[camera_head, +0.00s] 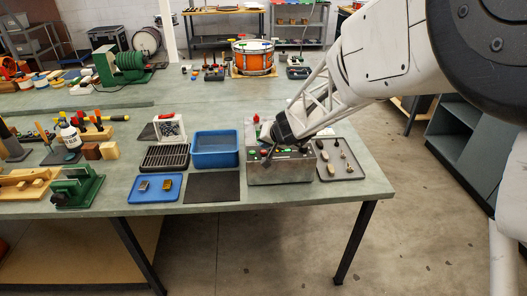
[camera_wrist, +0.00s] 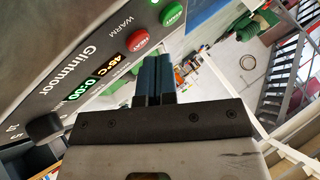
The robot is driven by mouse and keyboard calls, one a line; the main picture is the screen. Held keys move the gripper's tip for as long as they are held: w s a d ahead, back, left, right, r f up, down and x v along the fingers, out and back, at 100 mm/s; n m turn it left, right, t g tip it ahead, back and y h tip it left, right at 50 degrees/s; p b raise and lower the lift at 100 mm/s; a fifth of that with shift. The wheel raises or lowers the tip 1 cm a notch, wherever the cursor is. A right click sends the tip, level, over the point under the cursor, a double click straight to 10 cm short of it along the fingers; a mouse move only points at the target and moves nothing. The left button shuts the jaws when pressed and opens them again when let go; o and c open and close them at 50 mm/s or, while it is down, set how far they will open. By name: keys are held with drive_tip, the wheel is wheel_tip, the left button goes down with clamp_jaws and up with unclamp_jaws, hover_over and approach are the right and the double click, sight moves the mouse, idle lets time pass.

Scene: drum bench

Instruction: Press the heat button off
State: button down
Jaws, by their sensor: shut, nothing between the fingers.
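The metal heating unit (camera_head: 280,173) stands at the front right of the bench. Its panel (camera_wrist: 55,62) fills the upper left of the wrist view, with the name Glintmoor and lit displays reading about 45°C and 0:00.
A dark knob (camera_wrist: 43,128) is lower on the panel. A blue bin (camera_head: 214,160) and dark mat (camera_head: 212,200) are left of the unit. A grey tray (camera_head: 358,172) with small parts is to its right, near the bench edge. A blue tray (camera_head: 138,195) lies further left.

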sight(265, 152)
drive_tip(key=shift+r, duration=0.1)
idle(0.3)
drive_tip(key=shift+r, duration=2.9)
drive_tip(key=s+d+r+n+g, duration=0.1)
drive_tip(key=s+r, duration=0.2)
drive_tip(key=s, duration=0.3)
drive_tip(key=s+d+r+g+h, duration=0.1)
drive_tip(key=s+r, duration=0.1)
drive_tip(key=s, duration=0.4)
drive_tip(key=s+d+r+n, duration=0.1)
drive_tip(key=s+r, duration=0.2)
drive_tip(key=s, duration=0.3)
drive_tip(key=s+d+g+h, duration=0.1)
drive_tip(key=s+d, duration=0.3)
drive_tip(key=s, duration=0.7)
drive_tip(key=s+d+g+h, duration=0.1)
drive_tip(key=s+d+h, duration=0.2)
drive_tip(key=s, duration=0.8)
drive_tip(key=shift+s+d+f+g+h, duration=0.3)
drive_tip(key=shift+d+g, duration=0.1)
drive_tip(key=shift+d, duration=0.15)
